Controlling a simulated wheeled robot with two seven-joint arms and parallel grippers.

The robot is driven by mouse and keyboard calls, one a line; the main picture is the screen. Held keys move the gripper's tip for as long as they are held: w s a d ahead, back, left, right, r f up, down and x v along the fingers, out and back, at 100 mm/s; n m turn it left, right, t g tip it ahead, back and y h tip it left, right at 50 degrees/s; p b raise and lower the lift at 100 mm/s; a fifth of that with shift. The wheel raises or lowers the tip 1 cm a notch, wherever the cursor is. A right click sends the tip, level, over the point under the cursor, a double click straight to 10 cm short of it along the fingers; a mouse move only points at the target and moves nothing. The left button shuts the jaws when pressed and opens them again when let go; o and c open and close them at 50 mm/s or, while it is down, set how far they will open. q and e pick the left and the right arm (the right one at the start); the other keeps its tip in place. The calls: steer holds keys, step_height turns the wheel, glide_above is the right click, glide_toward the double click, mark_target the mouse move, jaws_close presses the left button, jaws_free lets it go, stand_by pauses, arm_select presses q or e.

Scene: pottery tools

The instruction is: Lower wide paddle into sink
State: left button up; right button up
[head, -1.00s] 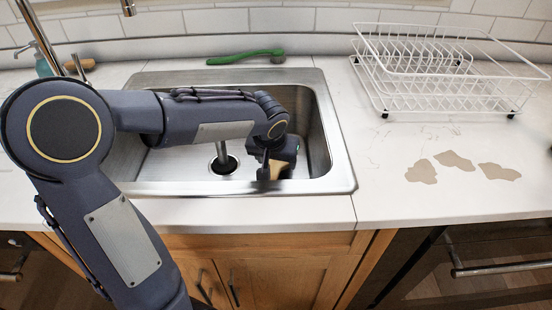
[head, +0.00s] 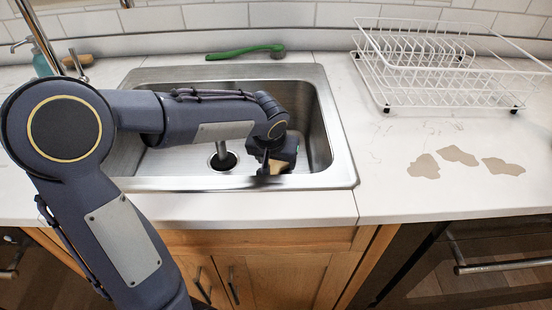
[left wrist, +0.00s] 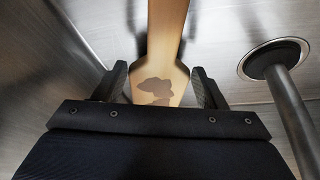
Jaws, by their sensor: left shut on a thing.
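The wide paddle (left wrist: 166,45) is pale wood with a brown stain near its flared part. My left gripper (left wrist: 165,88) is shut on it, with one finger at each side, in the left wrist view. In the head view the left gripper (head: 272,165) is down inside the steel sink (head: 343,172), towards its right side. Only a small tan piece of the paddle (head: 276,168) shows there; the rest is hidden by the gripper. I cannot tell whether the paddle touches the sink floor. My right gripper is out of view.
The drain with an upright metal pipe (head: 221,150) is left of the gripper. A green brush (head: 245,52) lies behind the sink. A white dish rack (head: 440,85) stands on the right counter, with several brown stains (head: 458,155) in front. A soap bottle (head: 42,63) is at left.

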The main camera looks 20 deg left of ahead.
arm_select(q)
steer(key=shift+f+b, duration=0.9)
steer(key=shift+f, duration=0.15)
stand_by(0.5)
steer(key=o, duration=1.1)
steer(key=shift+r, duration=0.15)
step_height(320, 180, up, 22)
steer(key=p, duration=2.2)
step_height(320, 180, up, 8)
steer(key=p, duration=0.5)
glide_above(276, 165)
steer(key=shift+s+r, duration=0.15)
steer(key=shift+s, duration=0.1)
